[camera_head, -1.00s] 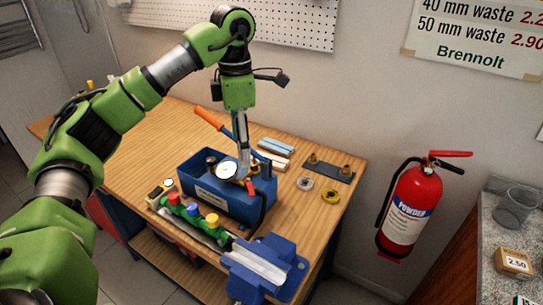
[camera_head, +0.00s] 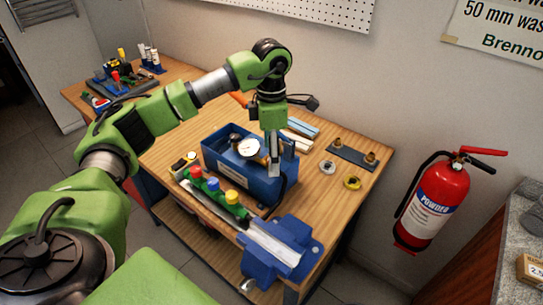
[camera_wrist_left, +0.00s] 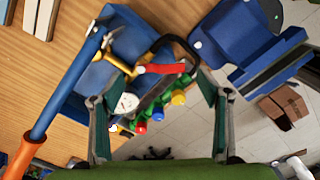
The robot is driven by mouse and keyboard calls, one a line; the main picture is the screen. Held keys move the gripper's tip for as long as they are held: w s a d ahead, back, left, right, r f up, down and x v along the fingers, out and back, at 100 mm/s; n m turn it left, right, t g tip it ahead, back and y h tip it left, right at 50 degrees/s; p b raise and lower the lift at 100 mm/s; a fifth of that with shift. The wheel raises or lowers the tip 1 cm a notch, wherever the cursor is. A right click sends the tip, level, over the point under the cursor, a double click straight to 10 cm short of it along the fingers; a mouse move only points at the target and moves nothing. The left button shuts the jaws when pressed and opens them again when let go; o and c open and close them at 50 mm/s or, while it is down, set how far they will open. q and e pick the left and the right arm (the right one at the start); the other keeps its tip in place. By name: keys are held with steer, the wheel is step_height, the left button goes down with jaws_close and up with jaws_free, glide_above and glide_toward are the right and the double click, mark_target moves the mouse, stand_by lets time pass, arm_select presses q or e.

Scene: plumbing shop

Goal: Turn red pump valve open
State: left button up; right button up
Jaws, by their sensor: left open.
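The blue pump (camera_head: 215,155) stands on the wooden bench, with a white round gauge (camera_head: 248,148) on top. In the left wrist view its red valve lever (camera_wrist_left: 165,68) lies across the view beside the gauge (camera_wrist_left: 128,102), near a brass fitting. In the head view my gripper hides the red lever. My left gripper (camera_head: 273,168) points down at the pump's right end. In the wrist view the left gripper (camera_wrist_left: 160,95) is open, its fingers on either side of the lever's area, with nothing held. I cannot tell whether they touch the lever. My right gripper is not in view.
A manifold with coloured knobs (camera_head: 213,184) lies along the bench's front edge. A blue vise (camera_head: 292,232) stands at the front right. The pump's blue bar with an orange grip (camera_wrist_left: 25,155) slants beside the gripper. A fire extinguisher (camera_head: 433,205) hangs on the wall.

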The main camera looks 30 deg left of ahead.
arm_select(q)
steer(key=shift+f, duration=1.15)
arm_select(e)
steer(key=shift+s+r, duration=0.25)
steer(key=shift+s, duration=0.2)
arm_select(q)
steer(key=c, duration=1.1)
steer(key=shift+n, duration=0.3)
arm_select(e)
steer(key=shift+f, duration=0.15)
arm_select(q)
steer(key=n, duration=0.1)
steer(key=w+n+b, duration=0.1)
steer(key=n, duration=0.1)
steer(key=shift+d, duration=0.35)
steer(key=n, duration=0.2)
steer(key=w+n+b, duration=0.1)
steer(key=n, duration=0.2)
steer(key=shift+d, duration=0.15)
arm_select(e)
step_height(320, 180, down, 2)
arm_select(q)
steer(key=shift+w+r+n, duration=0.1)
steer(key=shift+n, duration=0.2)
